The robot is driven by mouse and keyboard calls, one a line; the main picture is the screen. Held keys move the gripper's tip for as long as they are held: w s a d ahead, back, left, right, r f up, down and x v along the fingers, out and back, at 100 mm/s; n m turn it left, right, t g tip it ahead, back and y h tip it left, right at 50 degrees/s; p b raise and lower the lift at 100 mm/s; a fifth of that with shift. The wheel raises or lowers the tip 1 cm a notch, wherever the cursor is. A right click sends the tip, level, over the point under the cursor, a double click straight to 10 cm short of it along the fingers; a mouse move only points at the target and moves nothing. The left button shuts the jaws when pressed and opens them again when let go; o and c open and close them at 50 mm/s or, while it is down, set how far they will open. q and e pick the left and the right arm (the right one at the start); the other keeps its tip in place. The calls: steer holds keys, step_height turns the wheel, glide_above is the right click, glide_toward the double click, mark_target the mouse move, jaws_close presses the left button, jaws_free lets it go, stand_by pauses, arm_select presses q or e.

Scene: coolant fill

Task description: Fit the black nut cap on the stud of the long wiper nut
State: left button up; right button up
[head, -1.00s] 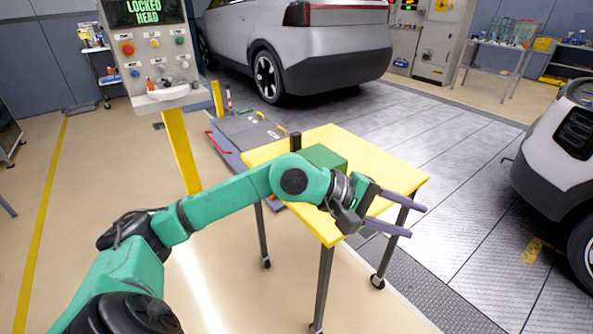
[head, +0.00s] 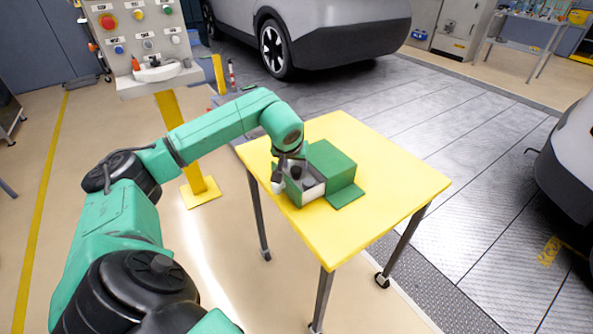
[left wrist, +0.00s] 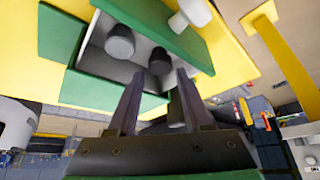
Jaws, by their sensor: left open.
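My right gripper is not in view.
A pale knob-like part (left wrist: 190,12) is at the box's green outer side. The yellow table (head: 395,185) is clear to the right of the box. A control panel on a yellow post (head: 172,125) stands at the left. Cars stand behind and at the right.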

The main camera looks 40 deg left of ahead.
mark_target(296, 169)
arm_select(q)
steer(key=x, duration=0.3)
steer(key=shift+s, duration=0.15)
steer(key=shift+f+p, duration=0.3)
steer(key=shift+f, duration=0.05)
steer(key=shift+w+a+f, duration=0.1)
steer(key=shift+w+f, duration=0.05)
steer(key=shift+w, duration=0.1)
jaws_close()
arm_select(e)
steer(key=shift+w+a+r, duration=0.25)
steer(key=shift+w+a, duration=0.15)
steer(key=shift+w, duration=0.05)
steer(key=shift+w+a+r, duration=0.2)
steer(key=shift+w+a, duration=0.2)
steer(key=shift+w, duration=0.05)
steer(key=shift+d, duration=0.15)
